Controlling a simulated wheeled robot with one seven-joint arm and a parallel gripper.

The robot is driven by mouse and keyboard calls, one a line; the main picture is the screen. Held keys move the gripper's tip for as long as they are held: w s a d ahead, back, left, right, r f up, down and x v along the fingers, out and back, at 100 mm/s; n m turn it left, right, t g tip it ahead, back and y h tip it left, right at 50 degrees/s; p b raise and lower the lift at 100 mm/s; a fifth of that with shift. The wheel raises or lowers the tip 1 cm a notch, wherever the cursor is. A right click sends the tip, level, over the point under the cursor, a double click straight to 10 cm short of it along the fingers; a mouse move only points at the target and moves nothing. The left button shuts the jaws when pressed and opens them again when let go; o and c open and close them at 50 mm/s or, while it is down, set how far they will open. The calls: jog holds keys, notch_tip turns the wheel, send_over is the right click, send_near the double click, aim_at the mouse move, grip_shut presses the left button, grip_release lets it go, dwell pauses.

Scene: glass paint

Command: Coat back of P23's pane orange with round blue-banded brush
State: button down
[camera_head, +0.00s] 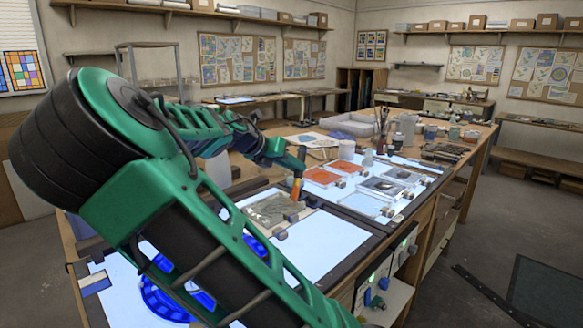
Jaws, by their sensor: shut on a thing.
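My gripper (299,172) is small and partly hidden by my arm. It points down and is shut on an upright brush (297,188) that shows orange low down. The colour of its band cannot be told. The brush is over or at the right part of a grey-beige patterned pane (268,209), which lies on the lit table. Whether the tip touches the pane is unclear. Two orange panes, one nearer (321,176) and one farther (344,167), lie to the right. No label is readable, so I cannot tell which pane is P23.
Dark weights (280,235) sit beside the grey-beige pane. More panes, grey (382,187) and clear (364,204), lie on the right light panel. Jars (408,128) and a pot of brushes (381,140) stand behind. A blue piece (170,297) lies under my arm.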

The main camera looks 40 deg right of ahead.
jog(key=a, duration=1.2)
jog(key=shift+s, duration=0.2)
dwell(1.1)
jog(key=shift+a+r, duration=0.1)
jog(key=shift+r, duration=0.1)
jog(key=shift+w+r, duration=0.25)
jog(key=shift+w, duration=1)
jog(key=shift+w+r, duration=0.2)
jog(key=shift+w, duration=1)
jog(key=shift+f, duration=0.15)
jog(key=shift+f, duration=0.25)
jog(key=shift+f, duration=0.25)
